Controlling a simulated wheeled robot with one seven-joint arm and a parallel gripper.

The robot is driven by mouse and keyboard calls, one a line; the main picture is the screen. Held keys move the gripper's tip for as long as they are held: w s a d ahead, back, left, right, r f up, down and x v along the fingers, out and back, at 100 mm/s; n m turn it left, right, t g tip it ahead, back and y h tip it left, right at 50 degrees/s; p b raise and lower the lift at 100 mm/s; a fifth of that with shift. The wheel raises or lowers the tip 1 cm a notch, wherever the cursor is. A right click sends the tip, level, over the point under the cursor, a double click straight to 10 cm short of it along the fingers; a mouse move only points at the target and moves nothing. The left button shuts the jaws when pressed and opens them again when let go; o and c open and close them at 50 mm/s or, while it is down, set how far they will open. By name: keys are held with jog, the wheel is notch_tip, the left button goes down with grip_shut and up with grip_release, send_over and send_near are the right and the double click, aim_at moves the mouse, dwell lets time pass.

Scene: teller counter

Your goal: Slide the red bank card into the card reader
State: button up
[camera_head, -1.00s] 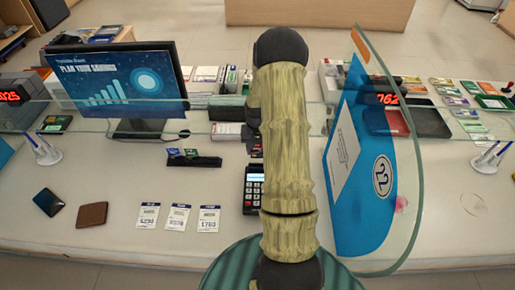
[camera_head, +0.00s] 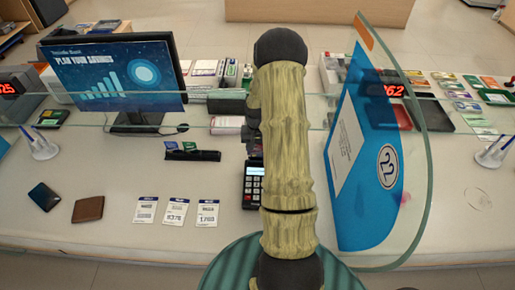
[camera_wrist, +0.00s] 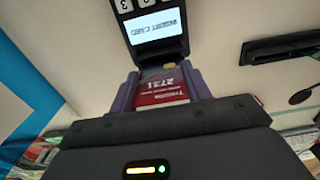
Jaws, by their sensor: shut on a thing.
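The red bank card (camera_wrist: 162,88) is held flat between the two purple fingers of my gripper (camera_wrist: 161,82) in the wrist view. Its chip end points at the card reader (camera_wrist: 155,25), whose screen reads "INSERT CARD". The card's front edge is at or very near the reader's lower end; I cannot tell whether it touches or enters the slot. In the head view the reader (camera_head: 253,183) stands on the counter, partly hidden by my arm.
A clear glass screen with a blue "22" panel (camera_head: 370,190) stands close right of my arm. A black tray (camera_head: 193,155), paper slips (camera_head: 176,211), a brown wallet (camera_head: 88,209) and a monitor (camera_head: 115,75) are to the left.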

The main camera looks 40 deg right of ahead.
jog(key=shift+f+b, duration=0.65)
jog(key=shift+f, duration=0.45)
jog(key=o, duration=1)
jog(key=shift+r, duration=0.1)
jog(key=shift+r+p, duration=2.55)
jog(key=shift+r, duration=0.85)
